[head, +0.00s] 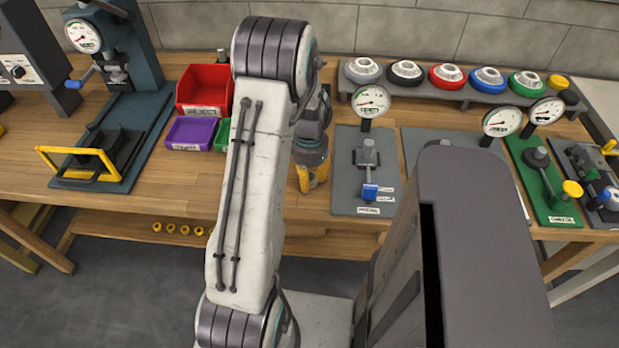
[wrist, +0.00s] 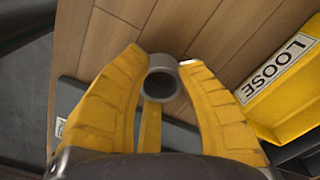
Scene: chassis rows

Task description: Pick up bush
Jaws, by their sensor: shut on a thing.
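The bush is a small grey hollow ring (wrist: 164,62), seen in the wrist view between the tips of my two yellow fingers. My gripper (wrist: 163,74) is shut on it, one finger on each side. Its open bore faces the wrist camera. In the head view my gripper (head: 313,177) points down over the front part of the bench, partly behind my arm. The bush cannot be made out there. I cannot tell whether the bush touches the surface below it.
A yellow bin marked LOOSE (wrist: 275,85) is close on the right in the wrist view. In the head view, a red REJECT bin (head: 204,90) and a purple bin (head: 190,133) stand left of my arm. A grey gauge mat (head: 346,190) lies right of my gripper.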

